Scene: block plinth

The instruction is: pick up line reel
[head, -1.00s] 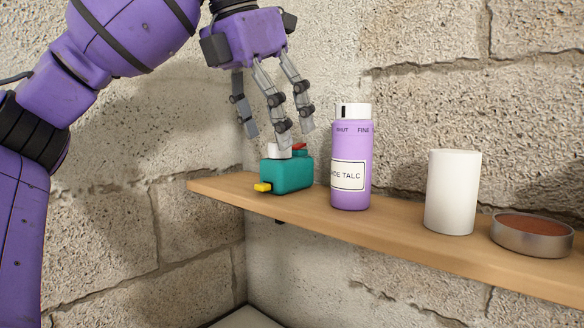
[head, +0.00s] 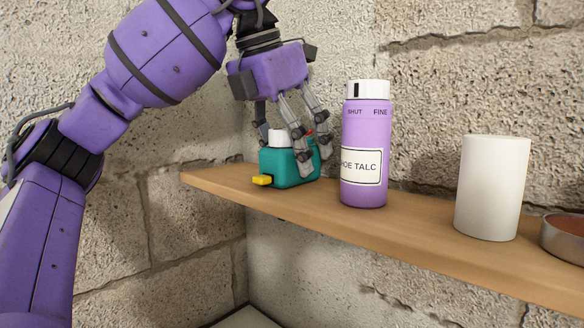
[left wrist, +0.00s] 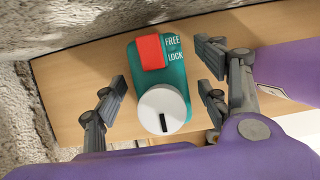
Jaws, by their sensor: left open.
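The line reel (head: 284,168) is a teal box on the wooden shelf, with a white knob, a red part and a yellow tab at its lower left. In the left wrist view the line reel (left wrist: 177,83) shows its red switch beside the words FREE and LOCK, and its white round knob with a black mark. My left gripper (head: 290,165) is open and lowered around the reel. In the left wrist view my left gripper's fingers (left wrist: 160,90) stand on both sides of it with gaps, gripping nothing. My right gripper is not in view.
A purple talc bottle (head: 367,130) stands upright just right of the reel. A white cylinder (head: 491,188) and a round metal tin (head: 566,240) stand farther right on the shelf (head: 420,232). A block wall rises close behind.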

